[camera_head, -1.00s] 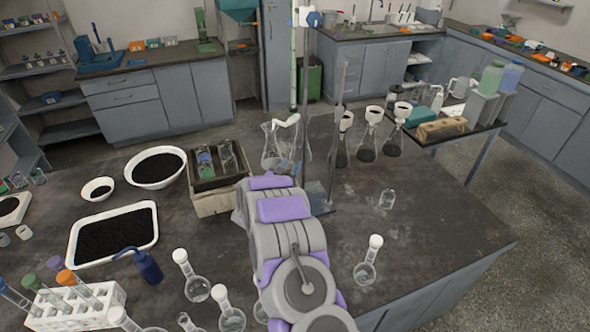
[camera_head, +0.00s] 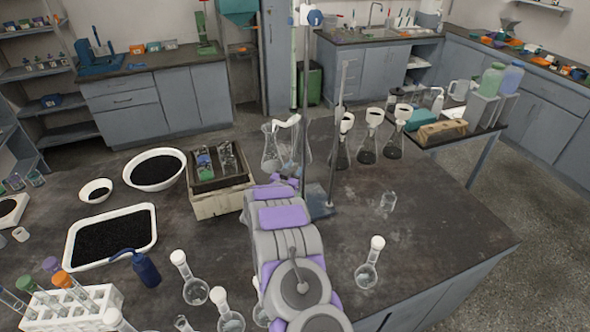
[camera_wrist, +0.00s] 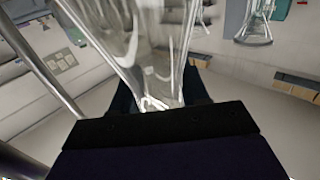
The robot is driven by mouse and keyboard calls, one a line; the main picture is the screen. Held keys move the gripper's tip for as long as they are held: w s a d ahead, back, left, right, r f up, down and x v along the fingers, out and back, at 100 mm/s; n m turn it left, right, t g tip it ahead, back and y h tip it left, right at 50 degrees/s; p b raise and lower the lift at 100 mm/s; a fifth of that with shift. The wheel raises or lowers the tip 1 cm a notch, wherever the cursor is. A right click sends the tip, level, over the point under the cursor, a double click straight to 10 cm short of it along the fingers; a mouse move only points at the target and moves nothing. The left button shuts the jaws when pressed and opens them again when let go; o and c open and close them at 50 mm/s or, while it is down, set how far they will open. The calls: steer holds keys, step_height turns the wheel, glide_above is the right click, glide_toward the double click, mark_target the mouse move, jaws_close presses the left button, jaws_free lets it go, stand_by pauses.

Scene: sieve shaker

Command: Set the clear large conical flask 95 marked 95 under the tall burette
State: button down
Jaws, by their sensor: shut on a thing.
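A clear conical flask (camera_head: 270,156) shows just beyond the end of my arm in the head view. My gripper (camera_wrist: 160,100) is shut on clear glass (camera_wrist: 150,45), which fills the upper middle of the wrist view. I take it to be the large conical flask; no 95 mark is readable. Whether the flask is directly under the burette cannot be told.
A shorter rod stand (camera_head: 338,130) is close on the right. Several dark-filled flasks with white funnels (camera_head: 368,140) stand behind it.

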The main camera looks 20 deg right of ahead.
steer(key=c, duration=0.6)
jaws_free()
steer(key=shift+o, duration=0.2)
steer(key=p+v, duration=0.2)
steer(key=v, duration=1)
steer(key=w+a+r+n+y, duration=0.1)
steer(key=a+r+y, duration=0.3)
steer(key=a+y, duration=0.15)
steer(key=w+a+r+n+y, duration=0.1)
steer(key=a+r+n+y, duration=0.1)
steer(key=a+r+y, duration=0.4)
steer(key=s+a+r+n+g+y, duration=0.3)
steer(key=s+a+r+y, duration=0.1)
steer(key=s+a, duration=0.5)
steer(key=s+d+r+n+g+h, duration=0.1)
steer(key=s+d+g, duration=0.3)
steer(key=s, duration=1.1)
steer(key=s+d+r+n+g, duration=0.1)
steer(key=s+d+r+g, duration=0.1)
steer(key=s, duration=1.3)
steer(key=s+d+r+n+g+h, duration=0.1)
steer(key=s+d+g, duration=0.4)
steer(key=s, duration=1)
steer(key=shift+s+d+r+g+h, duration=0.35)
steer(key=shift+d+r, duration=0.15)
steer(key=shift+d, duration=0.2)
